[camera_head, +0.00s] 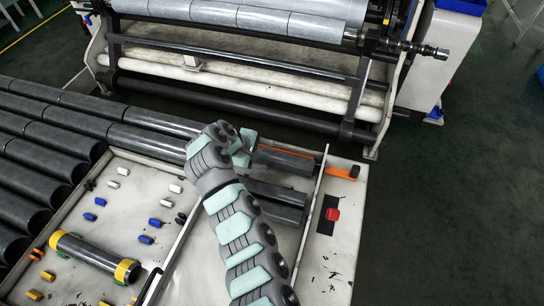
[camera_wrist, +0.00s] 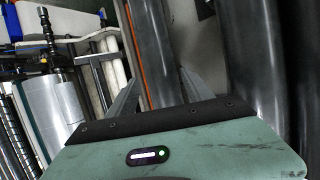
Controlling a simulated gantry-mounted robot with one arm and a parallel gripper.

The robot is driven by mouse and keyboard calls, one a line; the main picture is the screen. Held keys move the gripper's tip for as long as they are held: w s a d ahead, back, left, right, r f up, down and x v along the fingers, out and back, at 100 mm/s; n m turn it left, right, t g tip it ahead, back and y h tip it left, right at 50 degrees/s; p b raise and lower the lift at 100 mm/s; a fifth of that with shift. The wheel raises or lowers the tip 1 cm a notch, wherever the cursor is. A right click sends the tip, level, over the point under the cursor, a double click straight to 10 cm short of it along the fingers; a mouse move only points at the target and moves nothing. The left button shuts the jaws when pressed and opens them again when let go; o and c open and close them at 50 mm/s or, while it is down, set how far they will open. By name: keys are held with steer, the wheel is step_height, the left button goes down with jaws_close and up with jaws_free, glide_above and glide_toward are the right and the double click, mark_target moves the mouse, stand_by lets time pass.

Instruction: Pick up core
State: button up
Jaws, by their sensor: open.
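Several dark grey tubular cores lie on the table. A short core (camera_head: 285,160) lies at the right beside an orange strip, with another core (camera_head: 275,191) below it in the picture. My gripper (camera_head: 246,148) is over the left part of the upper core, partly hidden behind my own arm. In the wrist view my gripper (camera_wrist: 160,88) is open, with one finger on each side of a dark core (camera_wrist: 153,45). The near part of that core is hidden behind the gripper body, and I cannot tell whether the fingers touch it.
The film winder (camera_head: 245,75) with its rollers stands behind the table. Long dark tubes (camera_head: 40,150) fill the left. A yellow-ended tube (camera_head: 92,256) and small coloured plugs (camera_head: 145,239) lie in front. A red button (camera_head: 332,214) sits right.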

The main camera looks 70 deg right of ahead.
mark_target(269, 156)
steer(key=shift+x, duration=1.9)
steer(key=shift+c, duration=0.3)
steer(key=c, duration=1.2)
